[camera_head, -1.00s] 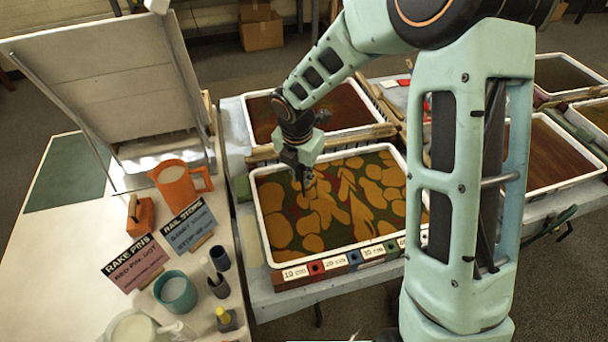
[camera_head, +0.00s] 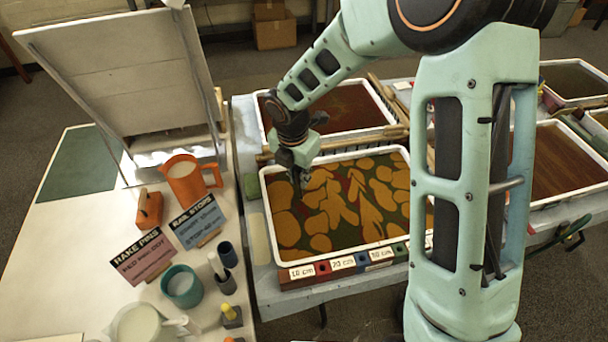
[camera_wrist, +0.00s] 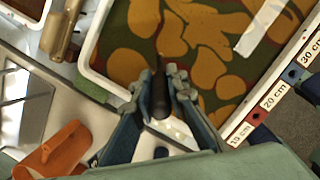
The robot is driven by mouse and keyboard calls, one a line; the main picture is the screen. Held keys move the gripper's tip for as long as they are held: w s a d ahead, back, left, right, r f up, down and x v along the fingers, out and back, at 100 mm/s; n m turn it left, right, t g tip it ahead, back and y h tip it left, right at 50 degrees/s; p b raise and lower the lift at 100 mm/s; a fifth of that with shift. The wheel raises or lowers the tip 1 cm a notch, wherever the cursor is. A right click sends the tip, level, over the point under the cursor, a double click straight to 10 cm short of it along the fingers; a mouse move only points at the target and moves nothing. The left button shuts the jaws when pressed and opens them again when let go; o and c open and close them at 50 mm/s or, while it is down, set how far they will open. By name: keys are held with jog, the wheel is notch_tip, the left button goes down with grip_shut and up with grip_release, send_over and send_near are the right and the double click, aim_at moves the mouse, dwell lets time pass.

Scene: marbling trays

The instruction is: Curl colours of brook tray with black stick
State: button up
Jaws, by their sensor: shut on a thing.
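The tray of orange blotches on dark green with red traces (camera_head: 330,258) lies in the middle of the head view. Its white rim also shows in the wrist view (camera_wrist: 97,80). Pointed, leaf-like shapes run through the middle of its pattern; rounder blotches lie around them. My gripper (camera_head: 297,172) is over the tray's left part, close to the left rim. In the wrist view my gripper (camera_wrist: 160,88) is shut on a black stick (camera_wrist: 160,98), seen nearly end-on. Whether its tip touches the colours I cannot tell.
A brown-red tray (camera_head: 345,105) lies behind, with wooden bars (camera_head: 375,137) between. Labelled blocks (camera_head: 343,264) line the front rim. On the left table stand an orange jug (camera_head: 185,182), a teal cup (camera_head: 183,287), signs (camera_head: 143,256) and a tilted board (camera_head: 125,75).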

jog(key=shift+s+a, duration=0.1)
jog(key=shift+s, duration=0.05)
jog(key=shift+s+a, duration=0.5)
jog(key=shift+s, duration=0.35)
jog(key=shift+s, duration=1.05)
jog(key=shift+s+d, duration=0.1)
jog(key=shift+s+d, duration=0.5)
jog(key=shift+s, duration=0.3)
